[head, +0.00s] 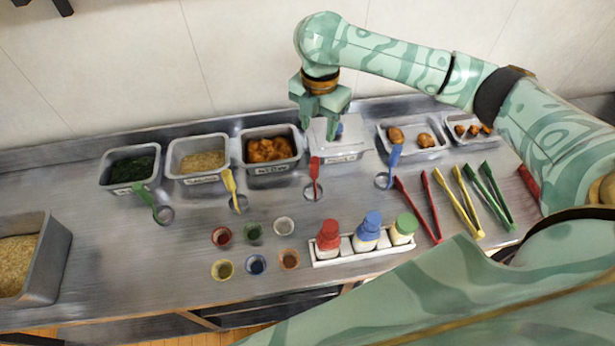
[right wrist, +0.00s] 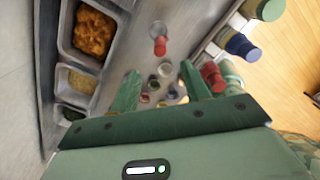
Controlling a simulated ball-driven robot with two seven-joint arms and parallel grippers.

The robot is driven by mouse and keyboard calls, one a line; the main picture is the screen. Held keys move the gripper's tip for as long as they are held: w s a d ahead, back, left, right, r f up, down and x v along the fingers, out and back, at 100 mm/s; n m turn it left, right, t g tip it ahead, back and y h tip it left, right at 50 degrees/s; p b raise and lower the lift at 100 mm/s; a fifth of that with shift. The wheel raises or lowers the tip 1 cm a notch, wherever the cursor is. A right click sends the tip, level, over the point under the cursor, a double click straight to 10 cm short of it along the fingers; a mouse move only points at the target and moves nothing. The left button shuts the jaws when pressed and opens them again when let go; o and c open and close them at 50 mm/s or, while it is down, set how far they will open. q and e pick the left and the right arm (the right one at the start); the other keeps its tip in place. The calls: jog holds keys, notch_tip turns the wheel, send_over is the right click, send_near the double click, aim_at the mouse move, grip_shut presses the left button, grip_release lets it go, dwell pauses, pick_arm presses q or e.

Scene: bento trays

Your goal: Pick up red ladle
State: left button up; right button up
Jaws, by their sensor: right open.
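In the right wrist view the red ladle (right wrist: 160,46) shows beyond the fingertips. My right gripper (head: 322,127) is open and empty, above and behind the ladle, near the lidded white container. Its two green fingers (right wrist: 160,84) stand apart in the wrist view with nothing between them touching. My left gripper is not in view.
Green (head: 145,196), yellow (head: 230,182) and blue (head: 394,158) ladles lie on either side. Several small cups and a white rack (head: 345,255) of capped bottles stand in front. Food containers line the back, including the orange-brown one (head: 270,168). Tongs (head: 420,208) lie right.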

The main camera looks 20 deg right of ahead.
aim_at(317, 159)
jog(key=f, duration=0.2)
jog(key=f+b, duration=0.1)
jog(key=f, duration=0.1)
jog(key=f+b, duration=0.1)
jog(key=f, duration=0.1)
jog(key=shift+s+f, duration=0.35)
jog(key=shift+f, duration=0.05)
jog(key=f, duration=0.1)
jog(key=f+b, duration=0.1)
jog(key=shift+w+f, duration=0.25)
jog(key=shift+f, duration=0.15)
jog(key=shift+f+b, duration=0.3)
jog(key=shift+f, duration=0.1)
jog(key=shift+s+a+f, duration=0.1)
jog(key=shift+f, duration=0.25)
jog(key=f+b, duration=0.1)
jog(key=f, duration=0.1)
jog(key=f+b, duration=0.1)
jog(key=f, duration=0.1)
jog(key=shift+w+a+f, duration=0.1)
jog(key=shift+w+f, duration=0.1)
jog(key=shift+f, duration=0.05)
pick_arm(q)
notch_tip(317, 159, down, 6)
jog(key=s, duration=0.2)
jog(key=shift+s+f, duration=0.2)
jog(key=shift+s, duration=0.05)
pick_arm(e)
jog(key=shift+r, duration=0.15)
